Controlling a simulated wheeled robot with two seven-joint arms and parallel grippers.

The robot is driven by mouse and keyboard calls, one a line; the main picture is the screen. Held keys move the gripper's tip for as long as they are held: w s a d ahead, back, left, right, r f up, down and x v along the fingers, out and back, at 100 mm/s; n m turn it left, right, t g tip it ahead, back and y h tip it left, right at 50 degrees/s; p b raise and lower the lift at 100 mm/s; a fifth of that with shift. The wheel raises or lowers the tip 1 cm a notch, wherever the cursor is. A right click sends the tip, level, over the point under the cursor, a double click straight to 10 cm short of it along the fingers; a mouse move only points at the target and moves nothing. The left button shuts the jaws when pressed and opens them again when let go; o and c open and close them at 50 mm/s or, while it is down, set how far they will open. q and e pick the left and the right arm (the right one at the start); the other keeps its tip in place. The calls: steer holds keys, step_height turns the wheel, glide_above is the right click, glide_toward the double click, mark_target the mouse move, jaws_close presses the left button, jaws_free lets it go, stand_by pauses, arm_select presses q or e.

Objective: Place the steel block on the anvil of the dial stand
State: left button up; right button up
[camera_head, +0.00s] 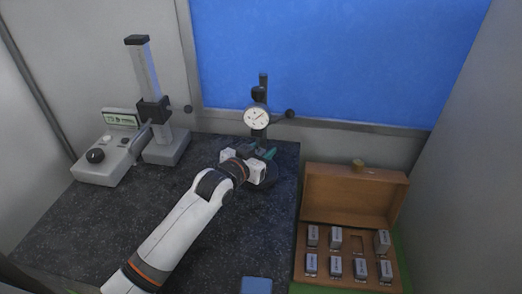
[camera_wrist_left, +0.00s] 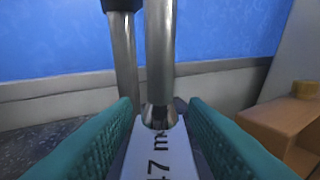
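The dial stand (camera_head: 258,117), with its round dial on a post, stands at the back of the dark granite plate. My left gripper (camera_head: 265,153) reaches its foot. The anvil is hidden beneath the block and gripper. My right gripper is out of view.
An open wooden case (camera_head: 350,192) at the right holds several steel blocks and one empty slot (camera_head: 357,244). A second stand with a digital display (camera_head: 121,118) is at the back left. A blue item (camera_head: 256,285) lies at the front. The granite plate (camera_head: 110,225) is otherwise mostly clear.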

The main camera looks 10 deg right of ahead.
arm_select(q)
steer(key=shift+o, duration=0.3)
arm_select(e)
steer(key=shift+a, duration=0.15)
arm_select(q)
steer(key=shift+r, duration=0.1)
steer(key=shift+s+a+r+p, duration=0.15)
steer(key=shift+r+p, duration=0.1)
steer(key=shift+p, duration=0.15)
steer(key=p+v, duration=0.2)
steer(key=v, duration=0.1)
steer(key=p+v, duration=0.3)
steer(key=shift+r+p, duration=0.25)
steer(key=shift+p, duration=0.05)
steer(key=v, duration=0.4)
steer(key=shift+s+a+f+b, duration=0.2)
steer(key=shift+a+f+b, duration=0.05)
steer(key=shift+f+b, duration=0.1)
steer(key=shift+s+a+r, duration=0.15)
steer(key=shift+s+a, duration=0.2)
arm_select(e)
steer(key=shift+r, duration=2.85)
